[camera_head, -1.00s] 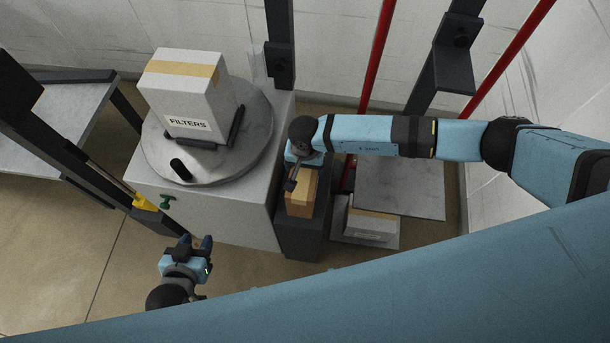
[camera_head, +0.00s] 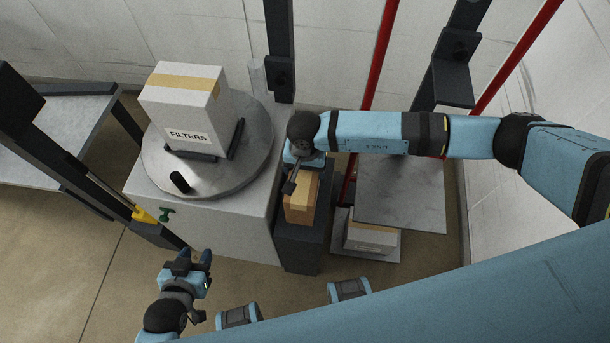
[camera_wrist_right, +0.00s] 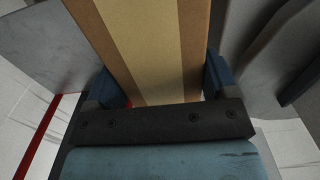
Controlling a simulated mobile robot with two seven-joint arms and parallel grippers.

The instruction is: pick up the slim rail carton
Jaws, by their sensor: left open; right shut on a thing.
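The slim rail carton (camera_head: 301,203) is a narrow brown box with a lighter tape strip. It is upright at the dark pedestal (camera_head: 298,250); I cannot tell whether its base touches it. My right gripper (camera_head: 296,180) comes from above and is shut on the carton's upper part. In the right wrist view the carton (camera_wrist_right: 153,45) sits between the two blue-grey fingers (camera_wrist_right: 160,85). My left gripper (camera_head: 195,258) is open and empty, low over the floor in front of the grey cabinet.
A white FILTERS carton (camera_head: 185,110) stands on a round turntable (camera_head: 225,180) on the grey cabinet (camera_head: 245,228), close left of the pedestal. Another carton (camera_head: 372,238) lies low to the right, by a grey plate (camera_head: 415,205). Red posts (camera_head: 382,50) and dark uprights stand behind.

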